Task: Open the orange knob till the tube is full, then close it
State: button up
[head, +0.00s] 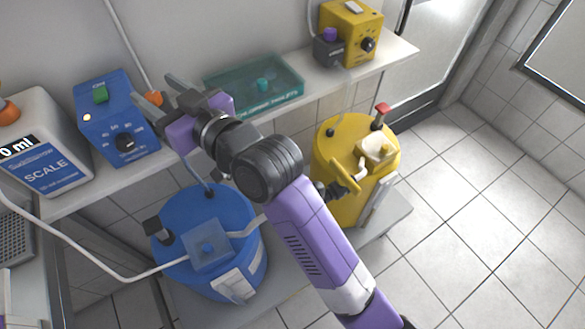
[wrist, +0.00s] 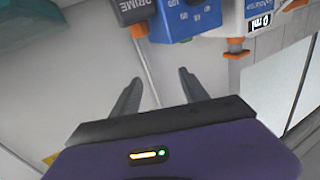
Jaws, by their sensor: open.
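In the wrist view an orange knob (wrist: 138,30) lies beyond the fingertips, below the box marked PRIME. My gripper (head: 153,92) is open and empty, its fingers (wrist: 159,77) apart and not touching the knob. Other orange parts are on the white SCALE box (head: 40,145), at its top left (head: 8,112) and below a white unit in the wrist view (wrist: 237,55). I cannot make out a tube's fill level.
A teal tray (head: 225,90) and a yellow unit (head: 350,35) share the white shelf. A blue barrel (head: 190,225) and a yellow barrel (head: 335,150) stand below. A white hose (head: 100,262) runs to the blue barrel. Tiled floor (head: 480,190) at right is clear.

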jog(key=s+d+f+m+t+h, duration=0.2)
jog(key=d+f, duration=0.1)
jog(key=d, duration=0.4)
jog(key=s+d+f+m+t+h+b, duration=0.1)
jog(key=s+d+f+m+t+h, duration=0.1)
jog(key=d, duration=0.5)
jog(key=s+d+f+m+t+h, duration=0.2)
jog(key=s+d+f+m, duration=0.1)
jog(key=d, duration=0.4)
jog(key=shift+s+f+m+t+h, duration=0.3)
jog(key=shift+s+f, duration=0.45)
jog(key=shift+f, duration=0.15)
jog(key=shift+s+d+f+h, duration=0.2)
jog(key=shift+s+d+h, duration=0.15)
jog(key=shift+d, duration=0.3)
